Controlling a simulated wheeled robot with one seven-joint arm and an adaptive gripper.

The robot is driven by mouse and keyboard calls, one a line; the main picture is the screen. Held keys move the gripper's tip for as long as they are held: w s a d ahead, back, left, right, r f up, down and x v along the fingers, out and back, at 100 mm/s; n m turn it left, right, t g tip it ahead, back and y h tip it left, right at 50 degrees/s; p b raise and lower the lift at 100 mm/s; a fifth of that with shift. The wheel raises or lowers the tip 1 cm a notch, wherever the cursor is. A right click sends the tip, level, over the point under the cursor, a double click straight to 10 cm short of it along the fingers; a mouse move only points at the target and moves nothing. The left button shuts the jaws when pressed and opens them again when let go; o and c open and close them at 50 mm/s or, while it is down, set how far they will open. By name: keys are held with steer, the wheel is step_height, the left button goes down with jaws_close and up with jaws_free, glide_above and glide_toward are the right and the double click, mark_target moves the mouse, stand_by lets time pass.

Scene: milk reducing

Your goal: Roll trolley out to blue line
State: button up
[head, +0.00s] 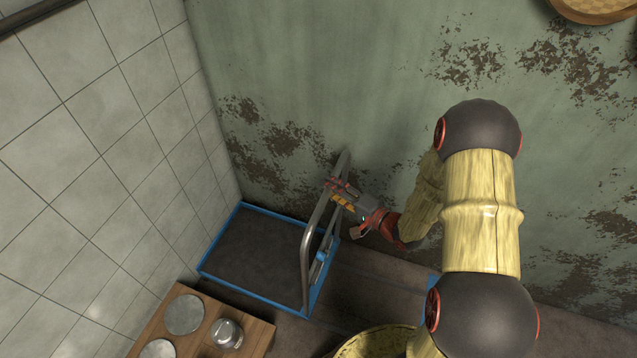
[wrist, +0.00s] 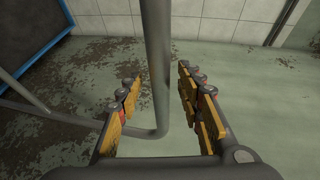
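The trolley has a dark platform with a blue rim (head: 250,308) and stands in the corner at the left in the head view. Its grey tube handle (head: 307,245) rises at the platform's right end. My gripper (head: 340,188) is at the upper part of this handle. In the wrist view, a handle tube (wrist: 155,60) passes between the two yellow fingers of my gripper (wrist: 158,98), with gaps at its sides, so the fingers are open around it. The blue-rimmed platform (wrist: 30,35) shows at upper left there. A blue patch (head: 432,284) on the floor, perhaps the blue line, is mostly hidden by my arm.
A wooden stand (head: 255,338) with round metal lids and a jar (head: 227,333) is just in front of the trolley. A tiled wall (head: 120,150) closes the left side, a peeling green wall (head: 330,70) the back. Bare floor (head: 375,285) lies right of the trolley.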

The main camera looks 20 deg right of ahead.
steer(key=shift+b+x, duration=0.6)
steer(key=shift+x, duration=2.2)
steer(key=c, duration=0.3)
jaws_close()
steer(key=shift+f, duration=0.15)
